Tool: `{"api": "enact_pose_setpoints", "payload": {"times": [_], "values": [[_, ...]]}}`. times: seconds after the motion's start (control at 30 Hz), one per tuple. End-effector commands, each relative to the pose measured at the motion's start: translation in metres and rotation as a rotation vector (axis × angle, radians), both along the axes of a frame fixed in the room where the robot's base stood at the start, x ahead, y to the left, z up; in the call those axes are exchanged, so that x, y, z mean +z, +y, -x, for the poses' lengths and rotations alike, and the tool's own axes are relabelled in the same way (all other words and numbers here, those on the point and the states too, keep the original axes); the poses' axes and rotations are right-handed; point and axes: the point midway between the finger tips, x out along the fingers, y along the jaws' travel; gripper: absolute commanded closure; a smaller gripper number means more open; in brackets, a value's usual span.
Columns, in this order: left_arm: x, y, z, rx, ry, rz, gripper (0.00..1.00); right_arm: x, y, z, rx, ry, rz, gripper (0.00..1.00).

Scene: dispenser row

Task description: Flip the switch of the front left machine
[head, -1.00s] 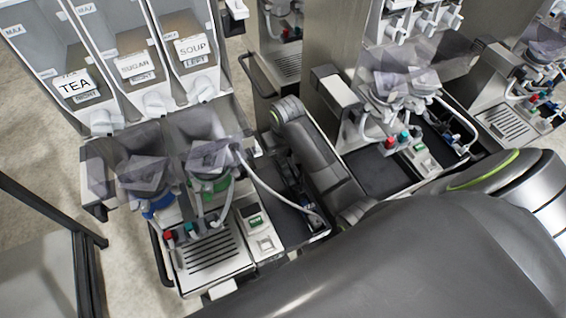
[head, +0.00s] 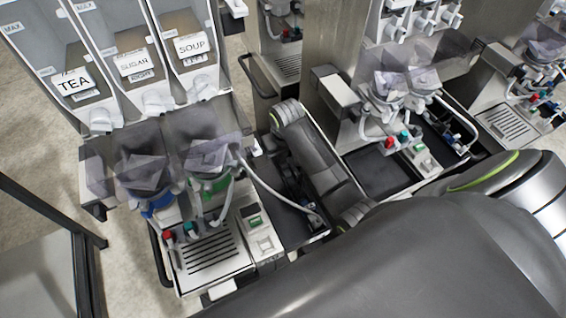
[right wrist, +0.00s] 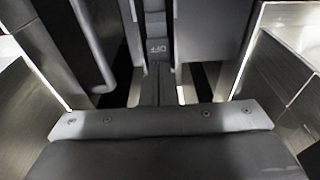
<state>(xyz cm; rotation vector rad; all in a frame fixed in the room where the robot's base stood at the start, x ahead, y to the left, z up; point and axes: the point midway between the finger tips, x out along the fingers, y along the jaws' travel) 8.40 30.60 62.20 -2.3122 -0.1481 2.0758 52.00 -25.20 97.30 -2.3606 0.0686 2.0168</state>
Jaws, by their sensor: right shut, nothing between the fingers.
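The front left machine (head: 210,252) stands left of centre in the head view. It has a slatted drip tray and blue and green parts below smoky clear covers. A white panel with a small green display (head: 255,222) and a pale square switch (head: 265,243) is on its front right. My right arm reaches along the machine's right side. In the head view its fingertips are not clear, as my arm covers that area. In the right wrist view my right gripper (right wrist: 158,88) is shut and empty, between grey surfaces. My left gripper is not in view.
Containers labelled TEA (head: 75,82), SUGAR (head: 134,64) and SOUP (head: 190,45) stand behind the machine. A white hose (head: 275,192) curves along its right side. A similar machine (head: 400,150) is to the right, another (head: 507,122) at far right. Bare floor shows at left.

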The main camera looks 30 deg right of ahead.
Motion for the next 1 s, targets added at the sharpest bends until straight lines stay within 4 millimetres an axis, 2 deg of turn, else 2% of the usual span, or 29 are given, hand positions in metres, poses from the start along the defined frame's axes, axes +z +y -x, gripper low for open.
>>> {"api": "enact_pose_setpoints", "payload": {"times": [0.3,0.8,1.0], "values": [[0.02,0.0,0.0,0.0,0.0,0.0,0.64,0.025,0.0,0.002,-0.001,0.006,-0.001,1.0],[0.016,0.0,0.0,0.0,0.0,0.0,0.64,0.062,0.0,0.001,0.0,0.004,0.0,1.0],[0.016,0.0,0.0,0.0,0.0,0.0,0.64,0.068,0.0,0.001,0.0,0.005,-0.001,1.0]]}}
